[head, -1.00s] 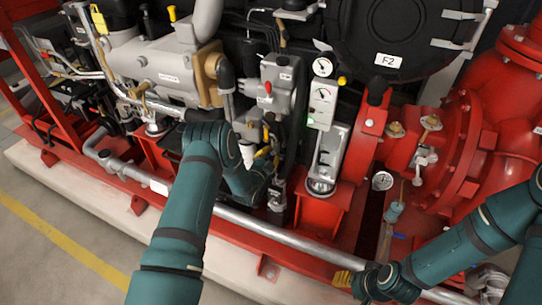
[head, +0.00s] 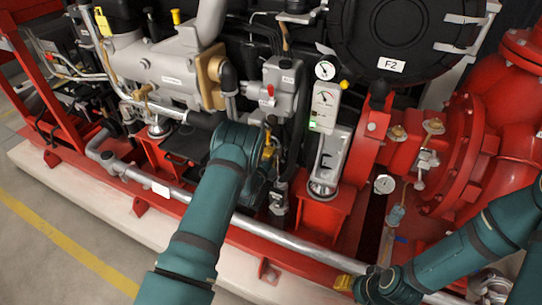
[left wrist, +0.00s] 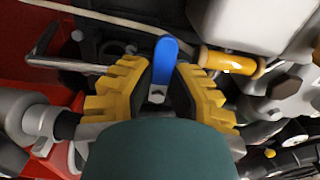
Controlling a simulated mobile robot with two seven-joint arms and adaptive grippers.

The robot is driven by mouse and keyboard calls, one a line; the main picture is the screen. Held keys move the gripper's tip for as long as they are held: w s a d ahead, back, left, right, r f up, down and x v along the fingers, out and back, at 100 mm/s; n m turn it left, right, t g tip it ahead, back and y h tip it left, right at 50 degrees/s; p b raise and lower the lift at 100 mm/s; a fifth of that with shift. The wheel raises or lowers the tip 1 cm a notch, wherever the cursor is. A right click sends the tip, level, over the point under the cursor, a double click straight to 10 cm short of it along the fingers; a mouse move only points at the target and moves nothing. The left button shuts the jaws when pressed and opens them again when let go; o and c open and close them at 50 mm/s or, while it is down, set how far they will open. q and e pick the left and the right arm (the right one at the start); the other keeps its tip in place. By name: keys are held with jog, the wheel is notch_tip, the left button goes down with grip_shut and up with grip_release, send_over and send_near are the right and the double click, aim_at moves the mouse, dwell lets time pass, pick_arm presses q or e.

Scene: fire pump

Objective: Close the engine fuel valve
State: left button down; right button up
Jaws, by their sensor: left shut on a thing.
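A blue lever handle (left wrist: 165,62), which looks like the fuel valve's handle, stands upright between the yellow fingers of my left gripper (left wrist: 161,88) in the left wrist view. The gripper is shut on it, with its tip showing above the fingers. In the head view my left gripper (head: 268,150) shows only as a bit of yellow beyond my teal wrist, low beside the engine. My arm hides the blue handle there. My right gripper (head: 343,282) is low in the head view, over the front pipe, its fingers too small to judge.
A grey box with a red knob (head: 270,90) sits just above my left gripper. A gauge panel (head: 324,107) and red pump parts (head: 465,150) stand to the right. A long grey pipe (head: 290,245) crosses in front. In the wrist view, a yellow cylinder (left wrist: 228,62) is close right of the handle.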

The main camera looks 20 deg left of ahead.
pick_arm(q)
jog(key=shift+r, duration=0.1)
dwell(0.3)
jog(key=c, duration=0.9)
grip_release()
